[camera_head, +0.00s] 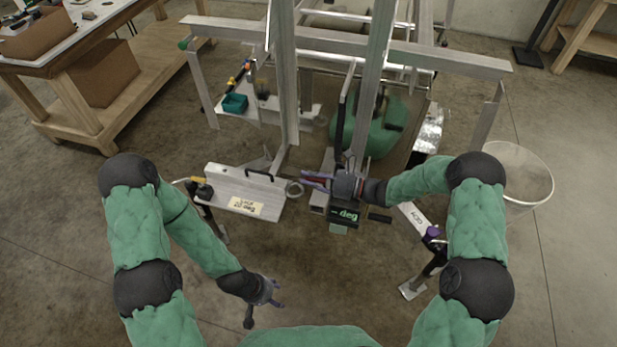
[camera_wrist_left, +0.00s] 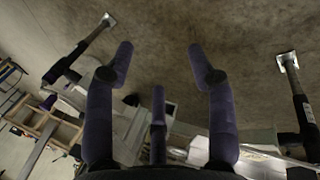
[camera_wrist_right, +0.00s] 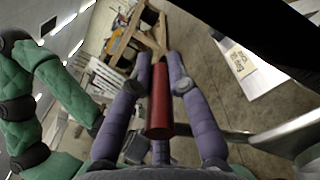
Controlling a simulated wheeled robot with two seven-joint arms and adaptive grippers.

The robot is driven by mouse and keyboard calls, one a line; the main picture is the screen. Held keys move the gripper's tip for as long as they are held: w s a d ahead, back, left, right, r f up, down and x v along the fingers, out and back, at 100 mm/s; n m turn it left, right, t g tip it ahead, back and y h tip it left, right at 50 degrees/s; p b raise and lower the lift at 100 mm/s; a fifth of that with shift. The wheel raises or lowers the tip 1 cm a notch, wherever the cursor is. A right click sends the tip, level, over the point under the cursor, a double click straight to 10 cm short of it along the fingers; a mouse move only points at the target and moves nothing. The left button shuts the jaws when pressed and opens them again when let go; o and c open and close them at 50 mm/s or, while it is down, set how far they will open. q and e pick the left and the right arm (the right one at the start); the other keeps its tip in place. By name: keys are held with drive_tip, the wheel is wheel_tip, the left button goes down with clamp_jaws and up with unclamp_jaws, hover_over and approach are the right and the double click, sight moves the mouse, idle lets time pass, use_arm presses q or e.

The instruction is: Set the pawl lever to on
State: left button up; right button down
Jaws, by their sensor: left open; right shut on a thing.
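A red cylindrical grip (camera_wrist_right: 160,112) stands between the purple fingers of my right gripper (camera_wrist_right: 165,85) in the right wrist view. It looks like the pawl lever's handle; its far end and pivot are hidden. In the head view my right gripper (camera_head: 318,181) is beside the trailer mast, its fingers pointing left, shut on the red grip. No on or off marking can be read. My left gripper (camera_head: 275,291) is open and empty, low over bare floor; its spread fingers also show in the left wrist view (camera_wrist_left: 160,75).
The aluminium trailer frame (camera_head: 450,59) stands ahead. A labelled white plate (camera_head: 228,187) lies left of the right gripper, and a box with a green "deg" display (camera_head: 345,215) is just below it. A white bin (camera_head: 522,160) is at right, a wooden bench (camera_head: 75,90) at left.

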use_arm(q)
drive_tip(key=shift+r+p, duration=0.35)
drive_tip(key=shift+r, duration=0.15)
idle(0.3)
